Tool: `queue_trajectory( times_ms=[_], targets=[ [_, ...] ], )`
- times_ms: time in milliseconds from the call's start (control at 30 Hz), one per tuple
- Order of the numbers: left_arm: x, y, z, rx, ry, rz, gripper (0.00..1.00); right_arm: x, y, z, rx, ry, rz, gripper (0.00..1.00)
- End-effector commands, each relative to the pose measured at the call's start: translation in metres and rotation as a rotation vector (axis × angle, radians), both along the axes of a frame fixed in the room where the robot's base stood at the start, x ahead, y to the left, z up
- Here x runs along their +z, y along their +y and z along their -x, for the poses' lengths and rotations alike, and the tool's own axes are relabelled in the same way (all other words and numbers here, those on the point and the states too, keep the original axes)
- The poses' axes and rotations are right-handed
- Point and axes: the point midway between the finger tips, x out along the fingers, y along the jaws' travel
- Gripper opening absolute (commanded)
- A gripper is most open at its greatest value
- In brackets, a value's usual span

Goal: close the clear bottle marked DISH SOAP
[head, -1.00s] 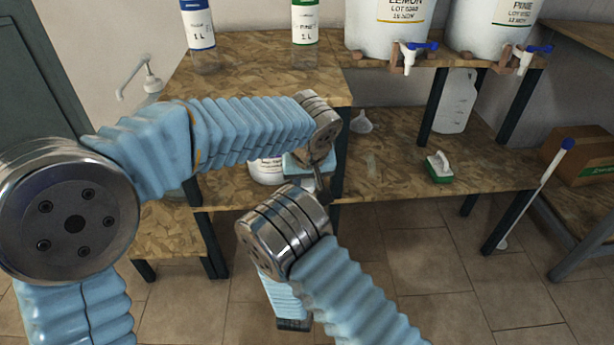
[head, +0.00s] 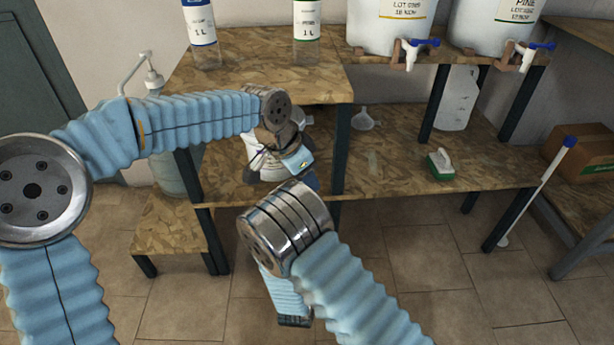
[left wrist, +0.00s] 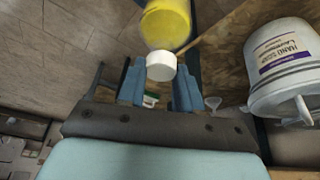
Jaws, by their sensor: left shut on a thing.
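A bottle with yellow contents (left wrist: 166,22) is at the top of the left wrist view, with a white cap (left wrist: 161,66) at its near end. No label shows on it, and I cannot tell how far the cap is seated. My left gripper (left wrist: 159,76) has its two blue fingers on either side of the cap, shut on it. In the head view my left gripper (head: 285,163) is low by the lower shelf, and the bottle is hidden there. My right arm comes in from the bottom; its fingers do not show.
A white HAND SOAP drum (left wrist: 284,68) with a spout is close to the right in the left wrist view. The wooden lower shelf (head: 390,178) holds a funnel (head: 364,119), a green brush (head: 440,166) and a translucent jug (head: 457,98). Labelled bottles and drums stand above.

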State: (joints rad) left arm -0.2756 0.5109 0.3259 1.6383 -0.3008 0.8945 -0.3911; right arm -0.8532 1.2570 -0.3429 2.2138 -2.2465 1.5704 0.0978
Motion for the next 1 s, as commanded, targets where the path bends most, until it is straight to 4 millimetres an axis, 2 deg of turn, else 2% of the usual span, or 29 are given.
queue_trajectory(
  times_ms=[167, 500, 600, 700, 800, 1000],
  targets=[
    [-0.0015, 0.0008, -0.0053, -0.475, 0.005, 0.009, 0.07, 0.0018, -0.0004, -0.0005, -0.002, -0.005, -0.001, 0.00],
    [-0.0027, -0.0069, -0.0095, -1.614, 0.001, 0.014, 0.07, 0.0019, -0.0004, -0.0004, -0.002, -0.005, -0.001, 0.00],
    [-0.0025, -0.0078, -0.0096, -1.906, 0.001, 0.012, 0.07, 0.0020, -0.0003, -0.0004, -0.001, -0.006, -0.001, 0.00],
    [-0.0020, -0.0076, -0.0098, -2.115, 0.002, 0.010, 0.07, 0.0021, -0.0001, -0.0003, -0.001, -0.006, -0.001, 0.00],
    [-0.0016, -0.0073, -0.0099, -2.237, 0.001, 0.012, 0.07, 0.0021, 0.0001, -0.0002, -0.001, -0.006, -0.001, 0.00],
    [-0.0012, -0.0064, -0.0102, -2.290, 0.001, 0.013, 0.07, 0.0022, 0.0003, -0.0002, 0.000, -0.007, -0.001, 0.00]
  ],
)
